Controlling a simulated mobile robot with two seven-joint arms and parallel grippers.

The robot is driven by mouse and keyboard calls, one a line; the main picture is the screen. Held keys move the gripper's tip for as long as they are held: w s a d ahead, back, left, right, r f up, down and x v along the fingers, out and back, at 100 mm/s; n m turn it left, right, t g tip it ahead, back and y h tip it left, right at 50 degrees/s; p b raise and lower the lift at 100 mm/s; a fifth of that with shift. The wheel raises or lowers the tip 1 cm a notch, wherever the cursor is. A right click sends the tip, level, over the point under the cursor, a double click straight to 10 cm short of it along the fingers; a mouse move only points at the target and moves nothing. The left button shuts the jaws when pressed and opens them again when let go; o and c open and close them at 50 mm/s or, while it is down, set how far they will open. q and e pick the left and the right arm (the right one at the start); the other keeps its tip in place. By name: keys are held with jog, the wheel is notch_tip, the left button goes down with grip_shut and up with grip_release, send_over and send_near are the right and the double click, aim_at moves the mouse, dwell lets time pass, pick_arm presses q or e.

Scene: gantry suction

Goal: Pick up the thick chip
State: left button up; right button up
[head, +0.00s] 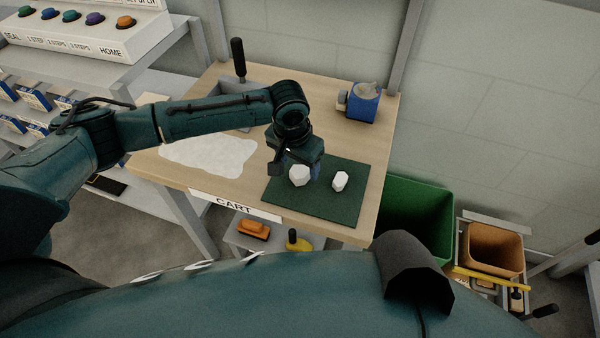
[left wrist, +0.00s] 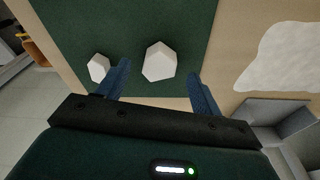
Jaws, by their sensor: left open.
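Two white faceted chips lie apart on a dark green mat (head: 335,208) on the wooden cart top. The larger, thicker-looking chip (head: 299,176) is on the left in the head view; the smaller chip (head: 340,181) is to its right. My left gripper (head: 301,167) is open and points down over the larger chip. In the left wrist view the larger chip (left wrist: 159,61) shows between the two blue fingers, with no visible contact. The smaller chip (left wrist: 98,67) lies just outside one finger. My right gripper is not in view.
A pale irregular sheet (head: 208,156) lies left of the mat. A blue box-like device (head: 362,102) and a grey fixture with a black handle (head: 238,62) stand at the back. A green bin (head: 415,215) is beside the cart.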

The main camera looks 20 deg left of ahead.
aim_at(299, 174)
pick_arm(q)
jog(key=shift+w+f, duration=0.2)
jog(key=shift+f, duration=1.1)
jog(key=shift+c, duration=0.6)
jog(key=c, duration=0.9)
